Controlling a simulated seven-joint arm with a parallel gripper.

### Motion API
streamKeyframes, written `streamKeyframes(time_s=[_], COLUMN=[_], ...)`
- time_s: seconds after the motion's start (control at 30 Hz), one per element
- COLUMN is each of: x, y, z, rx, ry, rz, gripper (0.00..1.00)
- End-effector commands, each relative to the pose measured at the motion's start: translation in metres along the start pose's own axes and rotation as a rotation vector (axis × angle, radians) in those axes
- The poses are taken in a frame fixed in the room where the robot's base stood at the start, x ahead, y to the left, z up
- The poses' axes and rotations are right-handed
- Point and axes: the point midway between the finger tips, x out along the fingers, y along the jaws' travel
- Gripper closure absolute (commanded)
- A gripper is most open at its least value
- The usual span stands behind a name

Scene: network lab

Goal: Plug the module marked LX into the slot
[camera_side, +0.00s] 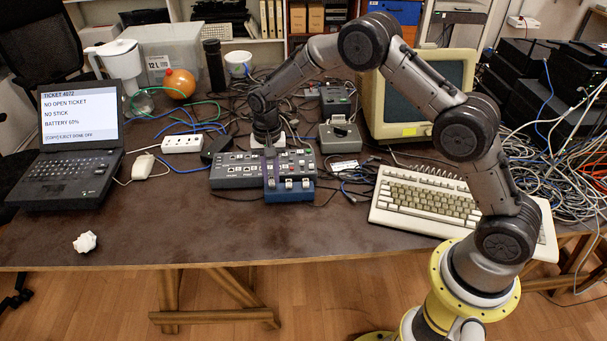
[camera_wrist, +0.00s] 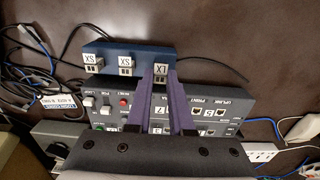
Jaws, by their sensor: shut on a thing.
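The module marked LX (camera_wrist: 157,69) is at the right end of the blue holder (camera_wrist: 110,50) in the wrist view, in line with two modules marked SX, one in the middle (camera_wrist: 126,63) and one at the left (camera_wrist: 92,60). My gripper (camera_wrist: 161,77) has its purple fingers on both sides of LX and is shut on it. I cannot tell whether LX is seated or slightly raised. In the side view my gripper (camera_side: 270,186) points down at the holder (camera_side: 289,195). The grey panel (camera_wrist: 231,108) has numbered sockets; my fingers and wrist hide part of it.
A keyboard (camera_side: 425,200) lies to the right and a laptop (camera_side: 75,140) stands at the left. A power strip (camera_side: 183,143) and loose cables lie behind and left of the panel. Crumpled paper (camera_side: 85,242) lies in front. The front left of the table is mostly clear.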

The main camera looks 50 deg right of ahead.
Motion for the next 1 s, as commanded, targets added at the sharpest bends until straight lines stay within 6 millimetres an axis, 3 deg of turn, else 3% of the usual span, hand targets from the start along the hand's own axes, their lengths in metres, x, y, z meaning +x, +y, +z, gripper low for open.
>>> streamKeyframes(time_s=[1.0], x=[-0.037], y=[0.0], z=[0.0], rx=[0.0], ry=[0.0], rz=[-0.001], gripper=[1.0])
